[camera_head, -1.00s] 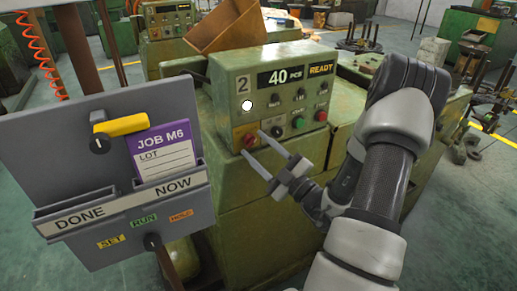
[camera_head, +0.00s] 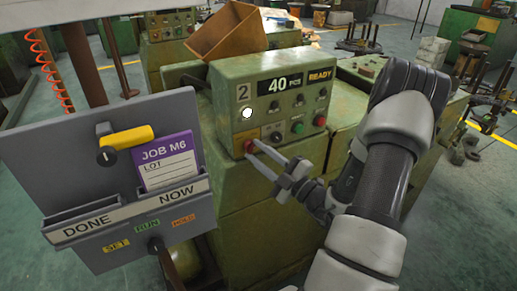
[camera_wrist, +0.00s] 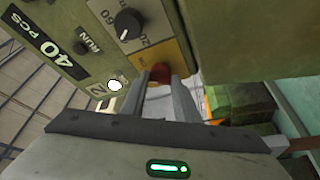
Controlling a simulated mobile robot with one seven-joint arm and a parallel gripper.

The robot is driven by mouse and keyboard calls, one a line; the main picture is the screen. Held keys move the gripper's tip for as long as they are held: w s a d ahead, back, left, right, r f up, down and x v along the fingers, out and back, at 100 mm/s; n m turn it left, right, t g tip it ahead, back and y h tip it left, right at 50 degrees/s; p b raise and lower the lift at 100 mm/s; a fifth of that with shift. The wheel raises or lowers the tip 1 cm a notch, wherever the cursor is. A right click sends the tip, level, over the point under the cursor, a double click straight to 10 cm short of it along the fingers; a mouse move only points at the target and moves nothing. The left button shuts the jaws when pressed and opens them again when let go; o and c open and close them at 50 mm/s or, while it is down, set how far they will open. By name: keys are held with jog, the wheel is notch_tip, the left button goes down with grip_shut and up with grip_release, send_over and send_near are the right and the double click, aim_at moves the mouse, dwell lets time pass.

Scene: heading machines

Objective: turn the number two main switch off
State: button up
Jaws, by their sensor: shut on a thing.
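The number two machine's green control panel (camera_head: 290,73) carries a "2" label, a 40 PCS display and a READY sign. Its red main switch (camera_head: 249,146) sits on a yellow plate at the panel's lower left. My gripper (camera_head: 254,150) reaches it from the lower right, with its fingertips at the red knob. In the wrist view the red knob (camera_wrist: 160,72) lies between the two finger ends, and my gripper (camera_wrist: 161,80) is shut on it. The fingers hide part of the knob, and I cannot read its position.
A grey board (camera_head: 60,150) with a JOB M6 card (camera_head: 167,160) and DONE and NOW pockets stands close on the left. A green button (camera_head: 297,128) and several black knobs are on the panel. A brown bin (camera_head: 228,33) sits behind it.

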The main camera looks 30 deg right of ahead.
jog(key=n+g+p, duration=0.1)
jog(key=n+p, duration=0.1)
jog(key=r+n+p, duration=0.1)
jog(key=n+p, duration=0.1)
jog(key=n, duration=0.1)
jog(key=shift+d+g, duration=0.1)
jog(key=shift+g, duration=0.3)
jog(key=n+g+p, duration=0.1)
jog(key=n+p, duration=0.1)
jog(key=n, duration=0.1)
jog(key=n+g+h+p, duration=0.1)
jog(key=n, duration=0.2)
jog(key=shift+r, duration=0.1)
jog(key=shift+r+n+g+h, duration=0.1)
jog(key=shift+n+g+h, duration=0.65)
jog(key=shift+n, duration=0.75)
jog(key=o, duration=1)
jog(key=shift+o, duration=0.2)
